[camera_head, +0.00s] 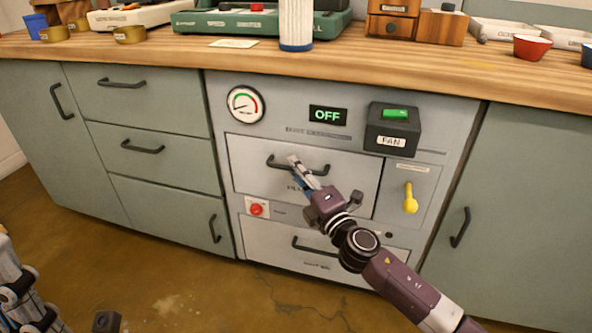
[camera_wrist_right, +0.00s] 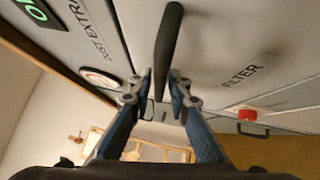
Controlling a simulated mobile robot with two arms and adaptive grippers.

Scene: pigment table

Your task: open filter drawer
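The filter drawer (camera_head: 350,172) is the upper drawer of the grey dust extraction unit, and its front looks flush with the unit. Its label FILTER (camera_wrist_right: 243,77) shows in the right wrist view. In the head view my right gripper (camera_head: 295,163) is at the drawer's dark bar handle (camera_head: 318,169) and partly covers the label. In the right wrist view the handle (camera_wrist_right: 169,35) runs between the two fingertips (camera_wrist_right: 160,76), which sit close on both sides of it. My left gripper's fingers are not visible; only parts of my left arm show at the lower left.
Above the drawer are a gauge (camera_head: 245,104), an OFF display (camera_head: 327,116) and a FAN switch box (camera_head: 393,129). A yellow lever (camera_head: 410,199) is right of the drawer, a red button (camera_head: 257,210) below left. Another drawer (camera_head: 280,240) lies below. The wooden counter (camera_head: 400,62) holds several items.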

